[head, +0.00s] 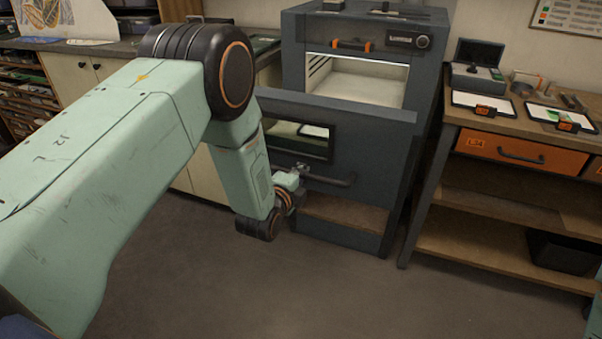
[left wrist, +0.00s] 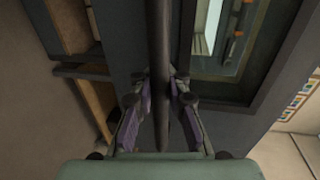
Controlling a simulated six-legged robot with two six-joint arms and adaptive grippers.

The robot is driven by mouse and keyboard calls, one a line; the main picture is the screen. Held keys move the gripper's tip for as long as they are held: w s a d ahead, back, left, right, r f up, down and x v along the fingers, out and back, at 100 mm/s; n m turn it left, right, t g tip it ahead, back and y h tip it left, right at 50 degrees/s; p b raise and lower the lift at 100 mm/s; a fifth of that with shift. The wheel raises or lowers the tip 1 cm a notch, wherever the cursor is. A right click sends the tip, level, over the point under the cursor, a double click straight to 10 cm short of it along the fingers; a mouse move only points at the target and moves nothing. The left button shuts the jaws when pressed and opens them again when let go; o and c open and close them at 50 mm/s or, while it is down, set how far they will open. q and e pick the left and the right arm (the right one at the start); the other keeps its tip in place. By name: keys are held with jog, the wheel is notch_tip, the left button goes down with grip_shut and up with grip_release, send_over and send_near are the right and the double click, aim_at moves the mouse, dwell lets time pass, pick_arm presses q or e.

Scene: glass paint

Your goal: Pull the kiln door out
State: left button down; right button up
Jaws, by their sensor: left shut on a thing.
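The dark grey kiln (head: 292,52) stands at the back centre of the head view, its pale lit chamber showing through the front opening. The kiln door (head: 375,150), a dark panel with a window, stands in front of and below that opening, its top edge apart from the upper frame. My left gripper (head: 292,180) is at the dark door handle (head: 335,182) below the window. In the left wrist view, the handle bar (left wrist: 160,60) runs between the two fingers of the left gripper (left wrist: 160,108), which is shut on it. My right gripper is not in view.
A workbench (head: 450,130) with an orange drawer (head: 530,152) and trays on top stands close to the kiln's right. Cabinets (head: 85,72) and shelves line the left. The grey floor (head: 300,290) in front of the kiln is clear.

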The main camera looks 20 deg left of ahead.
pick_arm(q)
jog(key=shift+w+r, duration=0.15)
jog(key=shift+w, duration=0.25)
jog(key=c, duration=1.4)
grip_release()
jog(key=shift+s, duration=0.15)
jog(key=shift+c, duration=0.2)
jog(key=shift+o, duration=0.6)
jog(key=s+r, duration=0.2)
jog(key=s, duration=0.9)
jog(key=shift+s+a, duration=0.15)
jog(key=shift+s, duration=0.15)
